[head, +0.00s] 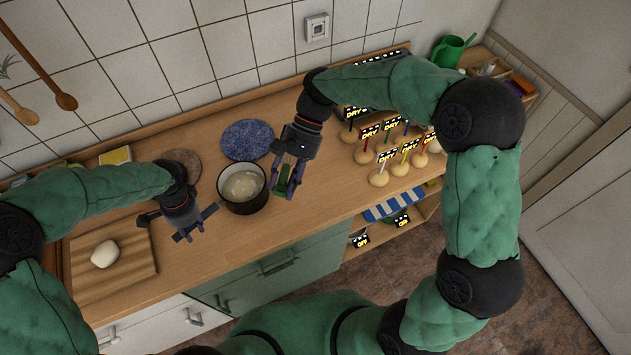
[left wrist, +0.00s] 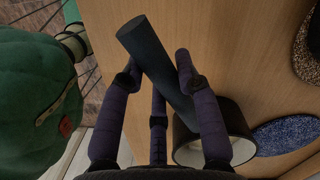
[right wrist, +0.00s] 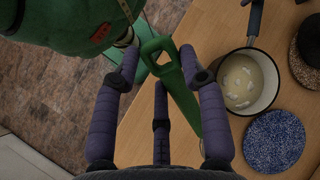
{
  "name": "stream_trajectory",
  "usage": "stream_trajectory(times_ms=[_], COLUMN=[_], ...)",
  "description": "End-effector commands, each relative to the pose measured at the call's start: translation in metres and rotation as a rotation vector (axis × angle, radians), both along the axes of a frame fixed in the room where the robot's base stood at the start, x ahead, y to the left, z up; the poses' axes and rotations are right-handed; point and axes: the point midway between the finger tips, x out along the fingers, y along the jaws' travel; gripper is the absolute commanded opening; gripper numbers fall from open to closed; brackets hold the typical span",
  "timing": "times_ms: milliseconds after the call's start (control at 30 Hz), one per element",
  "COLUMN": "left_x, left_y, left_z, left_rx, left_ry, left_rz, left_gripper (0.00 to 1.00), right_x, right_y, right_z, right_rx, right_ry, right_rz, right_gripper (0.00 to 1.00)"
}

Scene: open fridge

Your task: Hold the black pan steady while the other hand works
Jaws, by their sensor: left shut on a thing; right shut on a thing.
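The black pan (head: 242,205) stands upright on the wooden worktop with pale liquid and whitish lumps inside. It also shows in the right wrist view (right wrist: 277,95). My left gripper (head: 198,222) is left of the pan, shut on its dark handle (left wrist: 148,45), which passes between the fingers in the left wrist view. My right gripper (head: 287,185) is just right of the pan, shut on a green tool (right wrist: 178,88) with a loop-shaped handle. The tool is beside the pan, apart from its rim. Its lower part is partly hidden by the fingers.
A blue speckled round mat (head: 247,140) lies behind the pan, a brown one (head: 183,163) further left. A wooden board (head: 110,268) with a white lump (head: 105,253) lies at left. Several labelled round-based pieces (head: 378,178) stand at right. The worktop's front edge is close.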

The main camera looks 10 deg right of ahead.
Motion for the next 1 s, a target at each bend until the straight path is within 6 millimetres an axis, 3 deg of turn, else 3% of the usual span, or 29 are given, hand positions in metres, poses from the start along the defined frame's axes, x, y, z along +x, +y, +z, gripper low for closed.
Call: stream_trajectory(times_ms=[200, 400, 500, 733, 1000], left_x=[0.000, 0.000, 0.000, 0.000, 0.000], left_y=[0.000, 0.000, 0.000, 0.000, 0.000], left_z=[0.000, 0.000, 0.000, 0.000, 0.000], left_rx=[0.000, 0.000, -0.001, 0.000, 0.000], left_ry=[0.001, 0.001, 0.001, 0.000, 0.000], left_rz=[-0.001, 0.000, 0.000, 0.000, 0.000], left_gripper=[0.00, 0.00, 0.00, 0.00, 0.00], right_x=[-0.018, -0.018, -0.017, -0.017, -0.017], right_y=[0.047, 0.073, 0.078, 0.078, 0.078], right_z=[0.073, 0.117, 0.129, 0.122, 0.100], right_rx=[0.153, 0.256, 0.276, 0.301, 0.299], right_ry=[0.164, 0.294, 0.322, 0.356, 0.355], right_rz=[0.055, 0.102, 0.112, 0.109, 0.108], right_gripper=[0.07, 0.07, 0.07, 0.07, 0.07])
